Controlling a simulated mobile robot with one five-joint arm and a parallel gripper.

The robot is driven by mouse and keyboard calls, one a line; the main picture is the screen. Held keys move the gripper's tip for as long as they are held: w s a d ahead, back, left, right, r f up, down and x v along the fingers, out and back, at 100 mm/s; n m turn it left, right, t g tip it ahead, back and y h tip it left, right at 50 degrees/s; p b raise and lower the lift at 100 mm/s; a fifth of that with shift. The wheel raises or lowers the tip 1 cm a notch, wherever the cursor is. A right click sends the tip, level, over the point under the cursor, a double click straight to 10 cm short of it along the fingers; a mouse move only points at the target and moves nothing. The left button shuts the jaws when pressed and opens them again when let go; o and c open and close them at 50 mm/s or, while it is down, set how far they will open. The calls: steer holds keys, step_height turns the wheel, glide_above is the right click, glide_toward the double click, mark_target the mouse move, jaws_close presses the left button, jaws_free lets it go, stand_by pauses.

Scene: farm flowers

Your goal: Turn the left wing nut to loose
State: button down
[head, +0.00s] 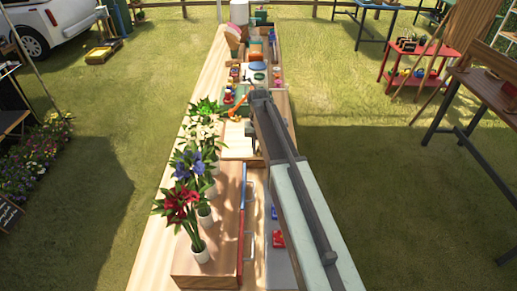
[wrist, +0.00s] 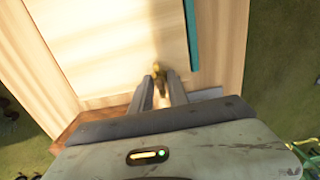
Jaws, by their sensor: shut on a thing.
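In the wrist view, my gripper (wrist: 161,84) has its two grey fingers close around a small brass-coloured piece (wrist: 158,70), which looks like the wing nut. It sits at the near edge of a pale wooden board (wrist: 110,50). Its lower part between the fingers is dark and blurred, so its turn angle cannot be told. In the head view my arm reaches forward over the long table and hides the wing nut. The pale board (head: 237,145) shows there just left of my arm. A second wing nut cannot be made out.
Potted flowers, red (head: 182,203), blue-violet (head: 189,168) and white, stand along the left of the long wooden table (head: 160,235). An orange item (head: 238,106) lies beyond the board. A teal strip (wrist: 191,35) runs along the board's right side. Grass surrounds the table.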

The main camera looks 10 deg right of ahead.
steer(key=c, duration=1.3)
jaws_free()
steer(key=shift+o, duration=0.2)
step_height(320, 180, up, 8)
steer(key=p, duration=0.8)
steer(key=shift+f, duration=0.1)
